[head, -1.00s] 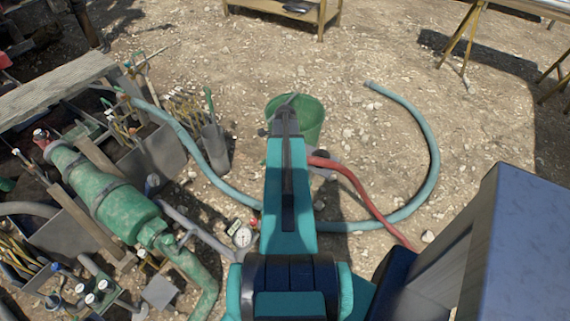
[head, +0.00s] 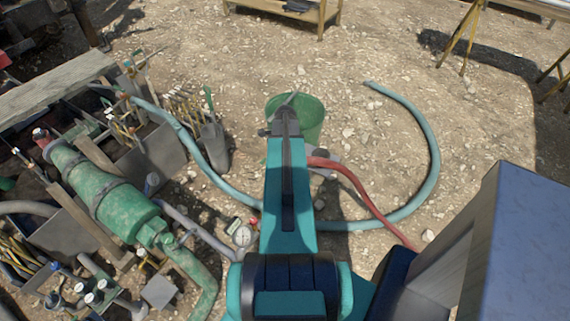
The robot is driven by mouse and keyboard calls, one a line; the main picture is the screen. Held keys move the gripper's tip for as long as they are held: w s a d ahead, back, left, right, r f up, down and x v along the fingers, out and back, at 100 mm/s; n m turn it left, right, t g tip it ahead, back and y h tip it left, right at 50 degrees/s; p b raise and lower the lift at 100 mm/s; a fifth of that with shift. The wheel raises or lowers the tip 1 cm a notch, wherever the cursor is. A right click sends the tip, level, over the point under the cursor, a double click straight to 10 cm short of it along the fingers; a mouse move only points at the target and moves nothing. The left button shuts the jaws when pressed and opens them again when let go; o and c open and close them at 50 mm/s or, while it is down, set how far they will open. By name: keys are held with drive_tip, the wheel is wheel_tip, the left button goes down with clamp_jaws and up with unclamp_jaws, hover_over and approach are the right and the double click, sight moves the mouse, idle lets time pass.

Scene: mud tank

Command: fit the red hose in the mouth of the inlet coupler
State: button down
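The red hose (head: 359,189) lies on the gravel to the right of my arm. It runs from beside the arm down to the right, where my dark body part hides it. Its upper end meets my arm's edge and a small pale grey object, partly hidden, so I cannot tell whether it is held or joined. I cannot make out the inlet coupler for certain. A green pump-like tank (head: 103,190) with pipe fittings stands at the left. My gripper (head: 288,106) is at the far end of my arm, small and dark in front of a green bucket; its fingers are not clear.
The green bucket (head: 309,122) stands beyond my arm. A blue-green hose (head: 433,150) curves over the ground on both sides. A shovel (head: 213,148), a round gauge (head: 242,236) and crowded pipes and boxes lie left. Open gravel is at the upper middle and right.

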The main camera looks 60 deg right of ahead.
drive_tip(key=shift+f, duration=0.25)
drive_tip(key=c, duration=1.3)
unclamp_jaws()
drive_tip(key=shift+c, duration=0.2)
drive_tip(key=shift+r, duration=0.15)
drive_tip(key=shift+r+b, duration=1.4)
drive_tip(key=shift+r, duration=5.35)
drive_tip(key=shift+w, duration=0.1)
